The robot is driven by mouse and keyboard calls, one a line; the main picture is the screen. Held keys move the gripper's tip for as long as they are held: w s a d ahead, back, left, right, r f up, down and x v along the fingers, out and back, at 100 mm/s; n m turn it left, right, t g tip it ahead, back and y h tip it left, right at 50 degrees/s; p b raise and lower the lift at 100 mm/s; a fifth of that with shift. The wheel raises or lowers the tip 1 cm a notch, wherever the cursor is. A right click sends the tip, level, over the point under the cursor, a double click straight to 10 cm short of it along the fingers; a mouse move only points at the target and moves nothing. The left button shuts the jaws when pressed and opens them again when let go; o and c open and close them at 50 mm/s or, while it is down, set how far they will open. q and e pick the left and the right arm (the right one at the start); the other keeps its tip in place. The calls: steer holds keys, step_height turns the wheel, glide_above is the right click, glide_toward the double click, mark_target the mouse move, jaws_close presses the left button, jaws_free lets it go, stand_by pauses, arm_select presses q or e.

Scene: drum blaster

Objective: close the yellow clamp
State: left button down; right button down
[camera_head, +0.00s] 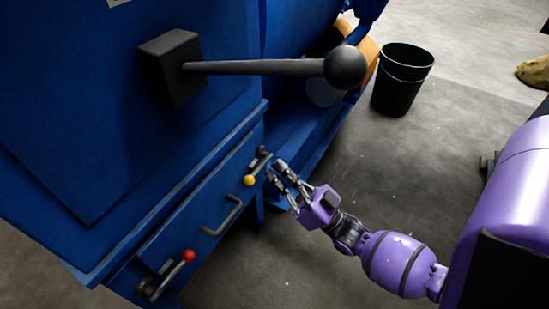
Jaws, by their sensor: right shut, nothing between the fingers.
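The yellow clamp (250,180) is a small lever with a yellow ball knob and a dark metal body, mounted at the right end of the blue machine's lower front panel. My right gripper (274,172) is just right of the clamp, with its fingers pointing toward it. It is shut and holds nothing. I cannot tell whether the fingertips touch the clamp's dark body. My left gripper is out of view.
A red-knobbed clamp (188,256) sits at the panel's left end, with a metal handle (225,217) between the two. A long black lever with a ball end (344,67) juts out above. A black bin (402,80) stands on open floor behind.

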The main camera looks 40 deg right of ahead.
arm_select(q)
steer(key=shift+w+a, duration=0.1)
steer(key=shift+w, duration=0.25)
arm_select(e)
steer(key=v, duration=0.7)
steer(key=shift+f, duration=0.15)
